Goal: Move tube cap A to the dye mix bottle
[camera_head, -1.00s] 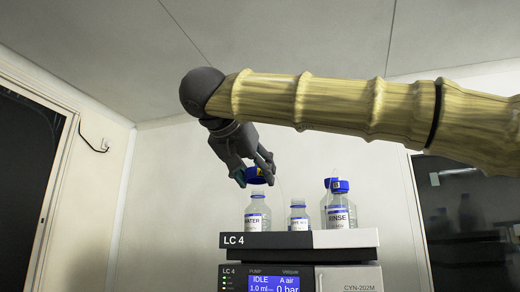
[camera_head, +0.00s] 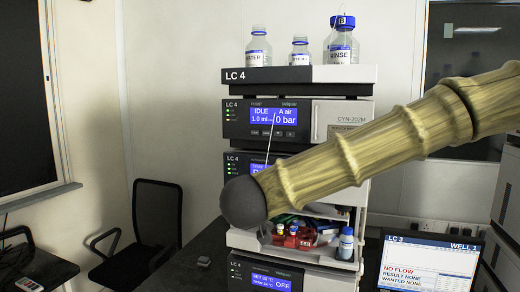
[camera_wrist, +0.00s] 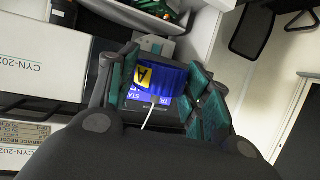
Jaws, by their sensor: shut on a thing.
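Tube cap A (camera_wrist: 174,76), a blue cap with a yellow A label and a thin white tube, is between the teal finger pads of my gripper (camera_wrist: 163,92) in the wrist view. My gripper is shut on it. In the head view my arm hides both gripper and cap. The dye mix bottle (camera_head: 300,55) is the small middle bottle on top of the LC 4 stack, upright, with a blue neck ring and seemingly no cap. My arm is well below it, in front of the stack.
The water bottle (camera_head: 259,50) stands left of the dye mix bottle and seems uncapped. The rinse bottle (camera_head: 342,46) stands right, with a blue cap marked B. Several small vials (camera_head: 291,236) and a blue-capped bottle (camera_head: 346,244) sit lower in the stack. A monitor (camera_head: 428,264) is at right.

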